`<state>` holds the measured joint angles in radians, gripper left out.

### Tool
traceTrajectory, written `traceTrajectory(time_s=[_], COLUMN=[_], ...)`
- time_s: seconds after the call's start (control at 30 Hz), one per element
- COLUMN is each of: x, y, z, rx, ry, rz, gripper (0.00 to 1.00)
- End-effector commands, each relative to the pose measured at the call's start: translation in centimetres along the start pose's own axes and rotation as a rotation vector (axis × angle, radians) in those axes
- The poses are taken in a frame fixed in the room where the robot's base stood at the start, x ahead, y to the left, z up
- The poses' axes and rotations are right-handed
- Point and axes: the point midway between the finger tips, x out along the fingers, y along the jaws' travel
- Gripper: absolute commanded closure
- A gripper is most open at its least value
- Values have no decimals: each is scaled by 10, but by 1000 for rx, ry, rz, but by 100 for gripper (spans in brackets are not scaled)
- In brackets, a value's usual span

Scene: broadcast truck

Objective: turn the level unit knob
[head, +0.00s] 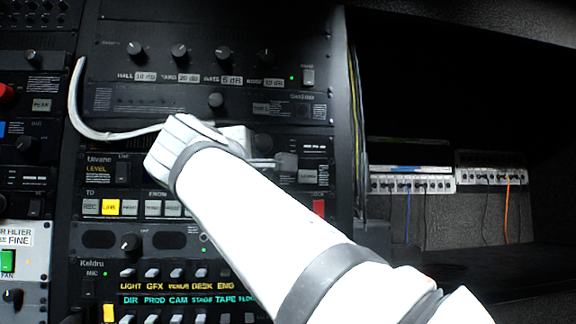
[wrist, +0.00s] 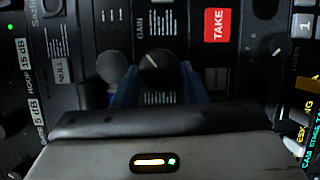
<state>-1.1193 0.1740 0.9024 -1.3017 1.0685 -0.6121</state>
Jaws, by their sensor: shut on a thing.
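The level unit (head: 98,169) is a black rack panel with a "LEVEL" label in the head view, largely covered by my white arm. Its knob (wrist: 157,66), black with a light pointer mark, shows in the wrist view beside the word "GAIN". My gripper (wrist: 156,82) has its two blue fingers on either side of this knob and is shut on it. In the head view my gripper (head: 286,161) reaches the right part of the level unit, and the knob is mostly hidden there.
A grey round knob (wrist: 112,67) sits close beside one finger. A red TAKE button (wrist: 217,25) lies on the other side. Above the level unit is a panel with several knobs (head: 222,53). A white cable (head: 76,100) loops at the left. Patch panels (head: 412,184) stand back right.

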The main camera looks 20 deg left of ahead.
Motion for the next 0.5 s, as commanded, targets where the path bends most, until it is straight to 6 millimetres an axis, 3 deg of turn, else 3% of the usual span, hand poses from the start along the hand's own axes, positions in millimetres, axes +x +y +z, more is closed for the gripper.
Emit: traceTrajectory(time_s=[0.5], x=[0], y=[8], z=[2], rx=[373], ry=[-2], rz=[-152], gripper=[84])
